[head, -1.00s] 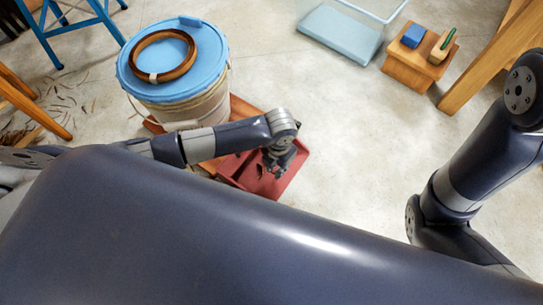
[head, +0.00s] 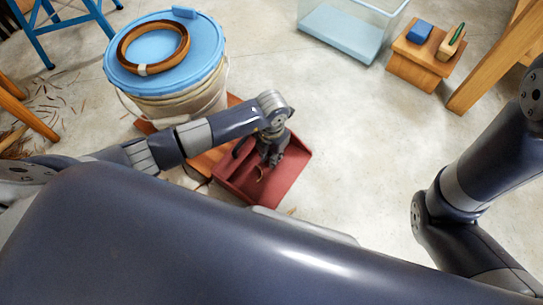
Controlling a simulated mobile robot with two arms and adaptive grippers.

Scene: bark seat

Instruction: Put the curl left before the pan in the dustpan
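The red dustpan (head: 290,178) lies on the floor in the middle of the head view. My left gripper (head: 269,162) points down over it, and the gripper and arm hide part of its inside. A small brown curl (head: 262,174) shows just below the fingertips, against the red pan; I cannot tell whether it touches the fingers or lies on the pan floor. The fingers are too small and dark to tell open from shut. A tiny brownish bit (head: 292,211) shows on the floor by the pan's near edge. My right gripper is out of view.
A lidded bucket (head: 205,104) with a brown ring (head: 183,52) on its blue lid stands left of the pan. Shavings litter the floor at left. A clear bin (head: 343,35) and a wooden stool (head: 415,65) stand behind. Floor right of the pan is clear.

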